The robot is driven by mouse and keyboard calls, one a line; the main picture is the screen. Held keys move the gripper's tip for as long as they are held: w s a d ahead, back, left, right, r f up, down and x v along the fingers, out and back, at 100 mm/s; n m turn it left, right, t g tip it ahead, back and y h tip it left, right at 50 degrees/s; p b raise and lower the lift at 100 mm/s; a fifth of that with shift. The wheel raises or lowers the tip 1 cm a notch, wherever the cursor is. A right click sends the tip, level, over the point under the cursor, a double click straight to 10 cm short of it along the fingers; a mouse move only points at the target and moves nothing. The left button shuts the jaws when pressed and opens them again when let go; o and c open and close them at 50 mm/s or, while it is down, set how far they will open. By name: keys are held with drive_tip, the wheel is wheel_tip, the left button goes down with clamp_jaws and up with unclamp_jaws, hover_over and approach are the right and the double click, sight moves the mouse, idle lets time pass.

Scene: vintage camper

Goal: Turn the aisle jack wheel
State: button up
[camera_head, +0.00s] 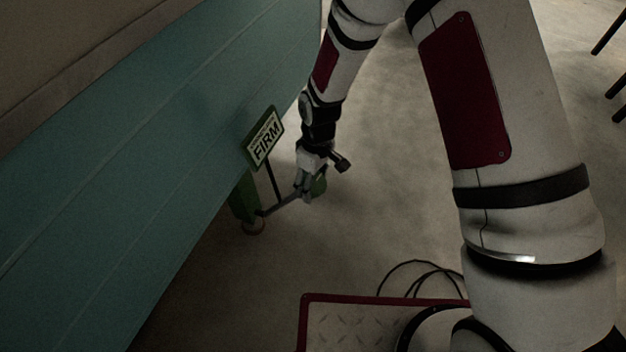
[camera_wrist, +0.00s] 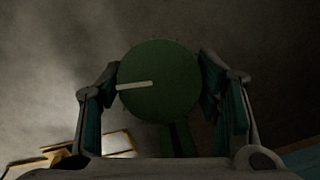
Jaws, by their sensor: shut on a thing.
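The green jack wheel (camera_wrist: 160,95) is a round disc with a pale line across its left half in the wrist view. My gripper (camera_wrist: 160,85) has one finger on each side of the disc and is shut on its rim. In the head view my gripper (camera_head: 308,188) is low beside the camper, and only a part of the wheel (camera_head: 319,187) shows past the fingers. A grey bar runs from the wheel to a green jack post (camera_head: 243,196) on a round foot. A sign reading FIRM (camera_head: 265,140) stands above the bar.
The teal camper side (camera_head: 150,150) fills the left of the head view, close to the jack. A red-edged metal plate (camera_head: 350,325) and dark cables (camera_head: 415,272) lie at the bottom. Dark thin legs (camera_head: 610,40) show at top right. The floor (camera_head: 395,190) right of the gripper is clear.

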drive_tip(key=m+g+y, duration=0.1)
drive_tip(key=m, duration=0.1)
drive_tip(key=m+g+p, duration=0.1)
drive_tip(key=m, duration=0.1)
drive_tip(key=shift+m+y, duration=0.4)
drive_tip(key=shift+w, duration=0.1)
idle(0.3)
drive_tip(key=o, duration=1.1)
drive_tip(key=shift+o, duration=0.2)
drive_tip(key=shift+r, duration=0.1)
drive_tip(key=v, duration=1.1)
drive_tip(key=shift+d+r, duration=0.15)
drive_tip(key=shift+r, duration=0.2)
drive_tip(key=shift+w, duration=0.1)
